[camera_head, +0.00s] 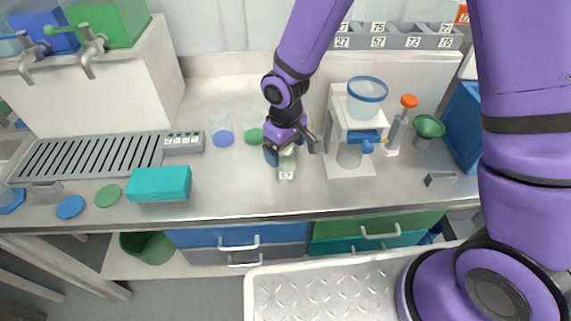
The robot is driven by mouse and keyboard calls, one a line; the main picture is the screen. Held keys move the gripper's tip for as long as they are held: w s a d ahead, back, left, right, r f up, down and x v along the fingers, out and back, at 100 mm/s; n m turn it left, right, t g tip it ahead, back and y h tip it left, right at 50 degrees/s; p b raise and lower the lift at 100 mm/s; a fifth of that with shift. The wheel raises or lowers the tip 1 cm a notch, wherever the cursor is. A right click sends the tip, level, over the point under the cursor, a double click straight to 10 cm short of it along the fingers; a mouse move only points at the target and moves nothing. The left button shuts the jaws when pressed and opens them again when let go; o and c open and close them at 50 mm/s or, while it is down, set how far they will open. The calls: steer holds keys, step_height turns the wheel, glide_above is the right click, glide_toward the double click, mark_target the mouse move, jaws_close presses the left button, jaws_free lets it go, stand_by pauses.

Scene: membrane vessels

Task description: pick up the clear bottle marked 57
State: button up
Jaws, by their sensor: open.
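The clear bottle marked 57 (287,175) stands on the grey counter near the middle of the picture, with its white number label facing me. My gripper (288,152) is at the bottle's upper part, reaching down from above and behind. Its jaws are open, and they partly hide the top of the bottle. I cannot tell whether either finger touches it.
Two clear vessels with a blue base (222,132) and a green base (254,134) stand left of my gripper. A filter stand with a blue-rimmed funnel (367,93) is close on the right. A teal box (159,184) lies at left. The counter in front is clear.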

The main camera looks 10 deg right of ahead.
steer(key=shift+f, duration=1.15)
steer(key=c, duration=1.1)
steer(key=shift+r, duration=0.15)
